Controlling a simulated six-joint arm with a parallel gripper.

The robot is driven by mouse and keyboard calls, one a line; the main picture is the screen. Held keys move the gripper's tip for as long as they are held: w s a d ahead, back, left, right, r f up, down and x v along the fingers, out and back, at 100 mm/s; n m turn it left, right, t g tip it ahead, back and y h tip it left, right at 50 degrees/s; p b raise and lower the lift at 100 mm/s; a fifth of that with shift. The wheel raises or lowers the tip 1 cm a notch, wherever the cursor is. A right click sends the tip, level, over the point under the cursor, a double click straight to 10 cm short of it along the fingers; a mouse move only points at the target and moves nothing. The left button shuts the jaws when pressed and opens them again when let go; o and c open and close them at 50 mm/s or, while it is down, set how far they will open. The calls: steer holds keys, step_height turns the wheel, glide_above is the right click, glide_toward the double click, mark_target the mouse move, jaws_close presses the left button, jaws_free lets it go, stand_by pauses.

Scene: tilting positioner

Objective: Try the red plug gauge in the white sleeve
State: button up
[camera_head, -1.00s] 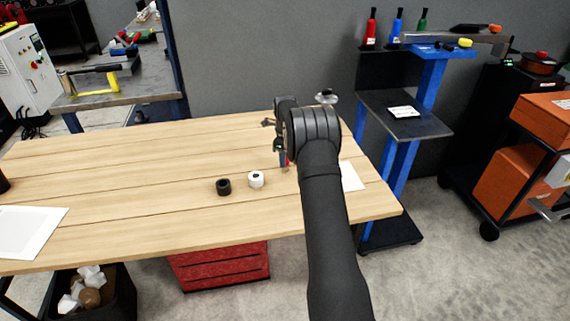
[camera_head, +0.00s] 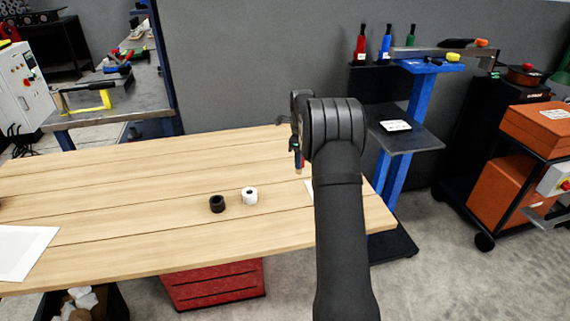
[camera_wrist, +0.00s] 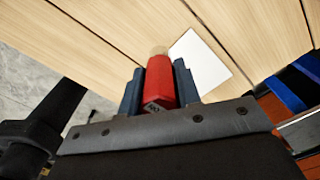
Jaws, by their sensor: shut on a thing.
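My gripper (camera_head: 298,157) is above the right part of the wooden table, right of and beyond the sleeves. In the wrist view, its two dark blue-grey fingers (camera_wrist: 158,76) are shut on the red plug gauge (camera_wrist: 159,84), one on each side. The gauge has a red body with a marking on its near end and a pale tip pointing away from the wrist.
A black sleeve (camera_head: 217,204) stands just left of the white one. A white sheet (camera_wrist: 199,62) lies under my gripper; another sheet (camera_head: 24,250) lies at the table's left. A blue stand (camera_head: 408,110) with red, blue and green bottle-like items stands behind. Most of the tabletop is clear.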

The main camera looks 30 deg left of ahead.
steer(key=s+a+r, duration=0.1)
steer(key=s+a, duration=1.2)
steer(key=shift+d+f, duration=0.15)
steer(key=shift+f, duration=2.2)
steer(key=shift+f, duration=0.65)
steer(key=shift+r, duration=0.1)
step_height(320, 180, up, 7)
steer(key=shift+r, duration=0.2)
stand_by(1.2)
